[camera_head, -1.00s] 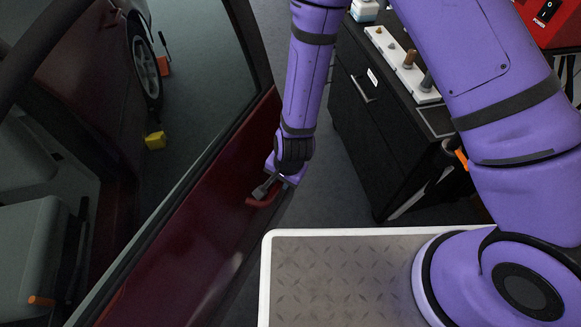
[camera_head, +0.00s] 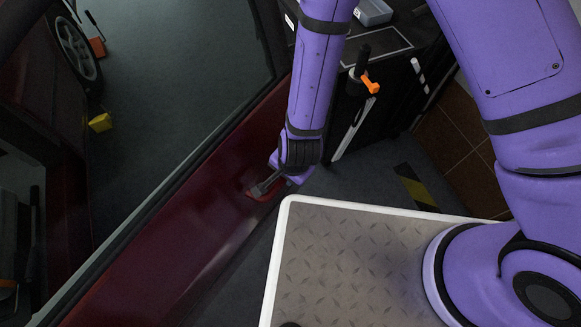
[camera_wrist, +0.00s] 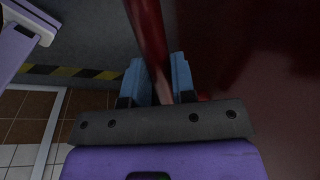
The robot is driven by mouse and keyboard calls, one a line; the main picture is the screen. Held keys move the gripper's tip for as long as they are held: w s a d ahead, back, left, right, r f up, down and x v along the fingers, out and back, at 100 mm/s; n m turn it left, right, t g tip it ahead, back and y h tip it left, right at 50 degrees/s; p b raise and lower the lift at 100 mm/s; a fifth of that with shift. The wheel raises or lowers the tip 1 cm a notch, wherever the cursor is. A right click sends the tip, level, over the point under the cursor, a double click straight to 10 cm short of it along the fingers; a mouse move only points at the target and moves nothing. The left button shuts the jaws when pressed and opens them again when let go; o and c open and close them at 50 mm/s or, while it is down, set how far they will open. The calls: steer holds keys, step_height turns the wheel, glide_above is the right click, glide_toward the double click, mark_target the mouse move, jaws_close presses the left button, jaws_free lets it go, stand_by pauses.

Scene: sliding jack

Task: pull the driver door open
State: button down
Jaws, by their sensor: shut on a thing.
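The driver door (camera_head: 150,235) is dark red with a large window frame and stands swung out from the car body at left. Its red handle (camera_head: 262,190) sticks out on the outer panel. My gripper (camera_head: 264,188) is shut on the handle. In the wrist view the red handle bar (camera_wrist: 150,45) runs between the two blue fingers of my gripper (camera_wrist: 160,80), with the door panel (camera_wrist: 250,70) at right. The exact contact of the fingertips is partly hidden by the gripper body.
A dark cabinet (camera_head: 352,120) with an orange-handled tool (camera_head: 368,84) stands behind my arm. A yellow chock (camera_head: 100,122) and a wheel (camera_head: 76,50) show at upper left. A black-and-yellow floor stripe (camera_head: 415,187) lies to the right. Open grey floor shows beyond the window.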

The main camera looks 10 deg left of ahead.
steer(key=shift+s+d, duration=0.15)
steer(key=shift+s, duration=0.05)
steer(key=c, duration=1)
jaws_free()
steer(key=shift+o, duration=0.2)
steer(key=shift+r, duration=0.1)
step_height(320, 180, up, 10)
steer(key=d, duration=0.2)
steer(key=shift+s+r, duration=0.2)
steer(key=shift+s, duration=0.25)
